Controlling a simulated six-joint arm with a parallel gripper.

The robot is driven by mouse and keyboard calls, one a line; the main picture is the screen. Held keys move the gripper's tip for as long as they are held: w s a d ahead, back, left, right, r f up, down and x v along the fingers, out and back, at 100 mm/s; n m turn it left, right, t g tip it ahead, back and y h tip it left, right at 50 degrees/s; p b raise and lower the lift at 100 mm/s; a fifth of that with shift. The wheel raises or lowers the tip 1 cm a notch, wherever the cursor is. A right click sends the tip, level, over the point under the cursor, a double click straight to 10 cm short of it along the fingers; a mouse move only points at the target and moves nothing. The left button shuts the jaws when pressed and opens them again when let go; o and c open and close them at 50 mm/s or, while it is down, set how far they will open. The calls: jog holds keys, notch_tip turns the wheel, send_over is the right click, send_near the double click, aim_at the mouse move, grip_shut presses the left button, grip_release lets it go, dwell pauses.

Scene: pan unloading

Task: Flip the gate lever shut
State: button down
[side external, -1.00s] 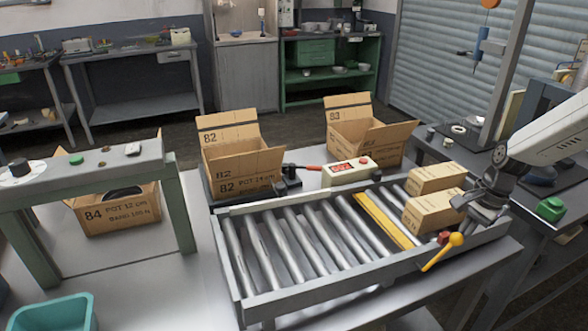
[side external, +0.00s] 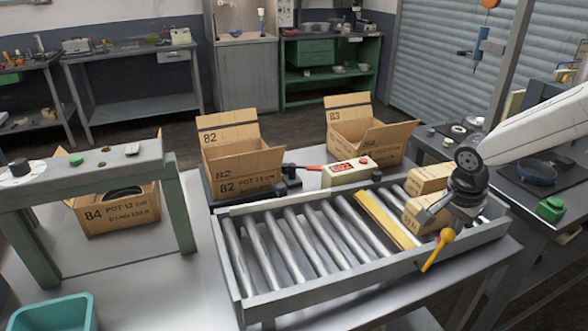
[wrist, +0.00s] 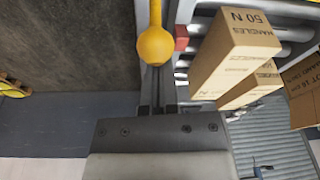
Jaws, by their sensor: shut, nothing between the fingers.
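The yellow gate lever (side external: 437,250) sits at the near side rail of the roller conveyor, its ball knob up and its arm slanting down to the left. Its round knob (wrist: 155,46) shows large in the wrist view, just ahead of my fingertips. My gripper (side external: 426,216) is shut and empty, low over the near rail by the knob; I cannot tell whether it touches. In the wrist view my fingers (wrist: 157,108) line up with the knob. The yellow gate bar (side external: 384,218) lies across the rollers, with cartons (side external: 428,179) on its right side.
The rollers (side external: 300,240) left of the bar are empty. A red block (wrist: 181,38) is beside the lever. Open boxes (side external: 240,160) and (side external: 365,130), the latter also a box, stand behind the conveyor near a control unit (side external: 349,172). A green item (side external: 551,209) is at right.

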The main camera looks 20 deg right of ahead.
aim_at(447, 229)
jog(key=shift+a+r+h, duration=0.25)
jog(key=shift+a+h, duration=0.5)
jog(key=shift+a+r+h, duration=0.25)
jog(key=shift+a+h, duration=0.5)
jog(key=a+f+h, duration=0.1)
jog(key=a+h, duration=0.6)
jog(key=a, duration=0.2)
jog(key=shift+a+f+h, duration=0.2)
jog(key=shift+f+h, duration=0.1)
jog(key=shift+h, duration=0.1)
jog(key=a+r, duration=0.6)
jog(key=a, duration=0.1)
jog(key=shift+r, duration=0.2)
